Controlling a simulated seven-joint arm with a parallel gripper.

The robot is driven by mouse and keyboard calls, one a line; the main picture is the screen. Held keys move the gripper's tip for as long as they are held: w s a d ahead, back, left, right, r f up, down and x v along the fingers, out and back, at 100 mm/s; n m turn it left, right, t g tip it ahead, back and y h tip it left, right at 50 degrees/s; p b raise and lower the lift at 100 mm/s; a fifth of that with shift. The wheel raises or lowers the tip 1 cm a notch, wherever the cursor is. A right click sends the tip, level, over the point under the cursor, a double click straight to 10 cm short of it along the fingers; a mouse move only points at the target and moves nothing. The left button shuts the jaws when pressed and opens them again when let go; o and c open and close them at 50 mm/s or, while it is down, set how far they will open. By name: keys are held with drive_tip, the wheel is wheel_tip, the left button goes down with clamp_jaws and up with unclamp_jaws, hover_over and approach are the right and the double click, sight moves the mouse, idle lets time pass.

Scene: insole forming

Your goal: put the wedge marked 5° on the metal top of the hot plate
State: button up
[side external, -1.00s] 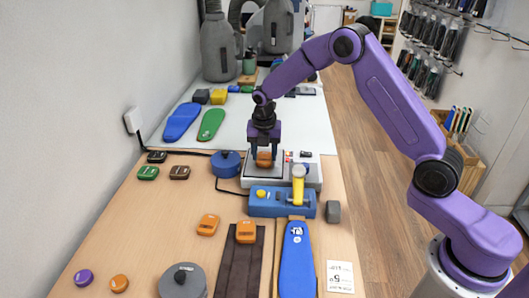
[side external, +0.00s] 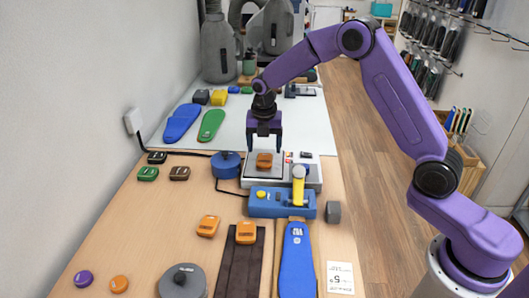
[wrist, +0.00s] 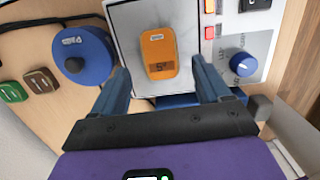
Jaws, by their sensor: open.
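The orange wedge marked 5° (wrist: 159,52) lies flat on the metal top (wrist: 125,20) of the hot plate in the wrist view. It also shows in the side view (side external: 264,161), on the hot plate (side external: 304,171). My gripper (side external: 264,150) is open and empty above the wedge. In the wrist view my two fingers (wrist: 160,78) stand apart, one to each side of the wedge's near end, and neither touches it. Two other orange wedges show in the side view, one on the table (side external: 208,225) and one on a dark brown strip (side external: 246,232).
A blue round-lidded thing (side external: 226,164) stands left of the hot plate. A blue device with a yellow lever (side external: 281,204) sits in front of it. Green (side external: 148,173) and brown (side external: 180,173) wedges lie at the left. A blue insole (side external: 297,262) lies at the front.

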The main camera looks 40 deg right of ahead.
sight(264, 161)
wheel_tip(264, 161, up, 8)
drive_tip(key=s+a+r+m, duration=0.2)
drive_tip(key=s+a+m, duration=0.3)
drive_tip(key=s, duration=0.5)
drive_tip(key=s+d+f+m+y, duration=0.1)
drive_tip(key=s+m, duration=0.8)
drive_tip(key=s, duration=2.1)
drive_tip(key=shift+s+d+f+m+g, duration=0.2)
drive_tip(key=shift+s+d+m+g, duration=0.15)
drive_tip(key=shift+d, duration=0.85)
